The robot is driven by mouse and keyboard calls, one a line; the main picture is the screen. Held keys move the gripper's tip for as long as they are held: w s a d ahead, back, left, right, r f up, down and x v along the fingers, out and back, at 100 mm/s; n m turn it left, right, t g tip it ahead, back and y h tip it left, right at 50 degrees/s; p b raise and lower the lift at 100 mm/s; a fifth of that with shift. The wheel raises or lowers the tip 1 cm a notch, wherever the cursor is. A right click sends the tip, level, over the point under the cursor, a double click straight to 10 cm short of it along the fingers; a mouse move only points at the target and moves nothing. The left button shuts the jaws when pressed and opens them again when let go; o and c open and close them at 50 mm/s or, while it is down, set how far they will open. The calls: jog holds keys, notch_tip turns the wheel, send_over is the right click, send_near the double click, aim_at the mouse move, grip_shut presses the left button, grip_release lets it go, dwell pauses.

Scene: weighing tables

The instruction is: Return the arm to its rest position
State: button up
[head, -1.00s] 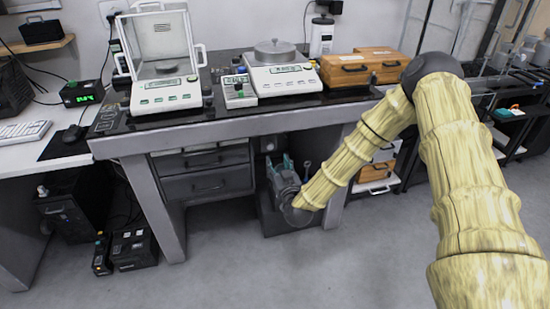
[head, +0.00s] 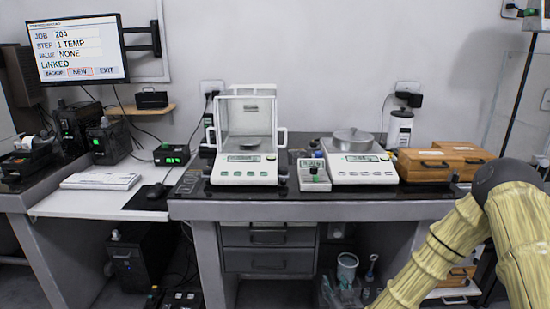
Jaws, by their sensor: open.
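My arm shows at the lower right of the head view, as yellow, wood-grained segments joined at a dark elbow. Its forearm slopes down and left past the bottom edge of the picture, in front of the right end of the weighing table (head: 300,208). My gripper is below the picture and hidden, so its jaws and anything near them cannot be seen.
On the table stand an enclosed balance (head: 247,168), an open balance (head: 358,170) with a round metal pan, and wooden boxes (head: 430,170). A monitor (head: 78,50) is upper left.

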jog(key=s+a+f+g+y, duration=0.15)
jog(key=s+f+g, duration=0.25)
jog(key=s+f, duration=0.45)
jog(key=s+a+f+g, duration=0.3)
jog(key=s+f, duration=0.3)
jog(key=s, duration=0.5)
jog(key=s+d+f+g+h, duration=0.1)
jog(key=s+g, duration=0.1)
jog(key=s, duration=0.5)
jog(key=s+d+f+g, duration=0.2)
jog(key=s+g, duration=0.1)
jog(key=s, duration=0.5)
jog(key=s+d+f+g+h, duration=0.1)
jog(key=s+g, duration=0.1)
jog(key=s, duration=0.5)
jog(key=s+r+p, duration=0.1)
jog(key=r+p, duration=0.9)
jog(key=s+d+r+g+p, duration=0.1)
jog(key=s+r+p, duration=0.1)
jog(key=r+p, duration=0.8)
jog(key=shift+s+d+m, duration=0.15)
jog(key=shift+s+m, duration=0.1)
jog(key=shift+m, duration=0.05)
jog(key=shift+s+d, duration=0.1)
